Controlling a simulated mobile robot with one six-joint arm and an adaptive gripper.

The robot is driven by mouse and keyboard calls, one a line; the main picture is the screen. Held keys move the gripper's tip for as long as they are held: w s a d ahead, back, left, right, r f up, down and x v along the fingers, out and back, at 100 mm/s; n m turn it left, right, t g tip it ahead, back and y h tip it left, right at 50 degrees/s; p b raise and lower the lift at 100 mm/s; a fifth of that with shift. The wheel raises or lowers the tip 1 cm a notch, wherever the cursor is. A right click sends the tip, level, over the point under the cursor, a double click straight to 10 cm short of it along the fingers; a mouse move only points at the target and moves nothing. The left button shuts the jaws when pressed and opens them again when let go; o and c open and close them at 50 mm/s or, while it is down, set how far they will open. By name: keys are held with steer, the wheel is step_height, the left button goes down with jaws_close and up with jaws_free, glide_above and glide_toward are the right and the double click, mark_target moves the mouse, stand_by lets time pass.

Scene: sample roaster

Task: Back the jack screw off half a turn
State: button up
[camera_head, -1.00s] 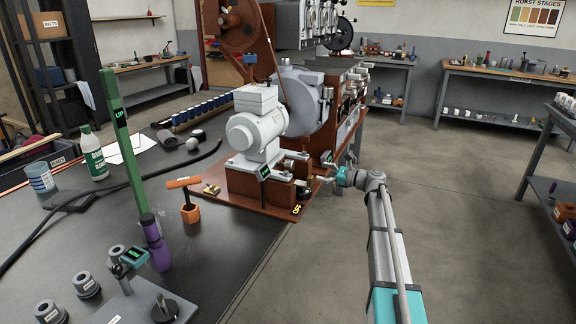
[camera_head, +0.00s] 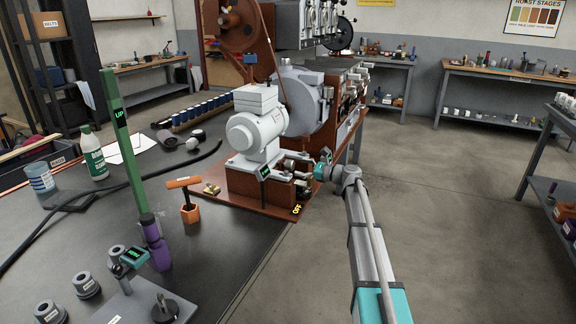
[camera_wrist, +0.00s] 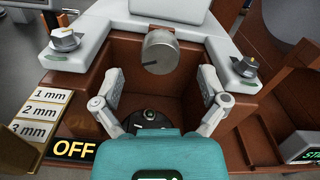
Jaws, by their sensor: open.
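In the wrist view a grey round knob (camera_wrist: 161,52) with a dark line on its face, apparently the jack screw head, sticks out of the brown motor base (camera_wrist: 195,55). My gripper (camera_wrist: 161,76) is open, with one finger on each side just below the knob. I see gaps and no clear contact. In the head view my gripper (camera_head: 319,172) is at the right end of the base, under the white motor (camera_head: 256,130). The screw is hard to make out there.
Two pointed grey knobs (camera_wrist: 66,40) (camera_wrist: 245,67) flank the screw. A dark round part (camera_wrist: 150,118) lies below, partly hidden by my gripper. Step labels (camera_wrist: 38,112) and an OFF sign (camera_wrist: 74,150) are at left. The floor (camera_head: 440,200) at right is clear.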

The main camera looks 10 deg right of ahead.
mark_target(293, 166)
steer(key=shift+x, duration=2.8)
steer(key=c, duration=1.2)
steer(key=shift+o, duration=0.2)
steer(key=shift+n, duration=0.4)
steer(key=n, duration=0.5)
steer(key=shift+s, duration=0.1)
steer(key=n, duration=0.6)
steer(key=shift+a+f, duration=0.1)
steer(key=shift+s, duration=0.1)
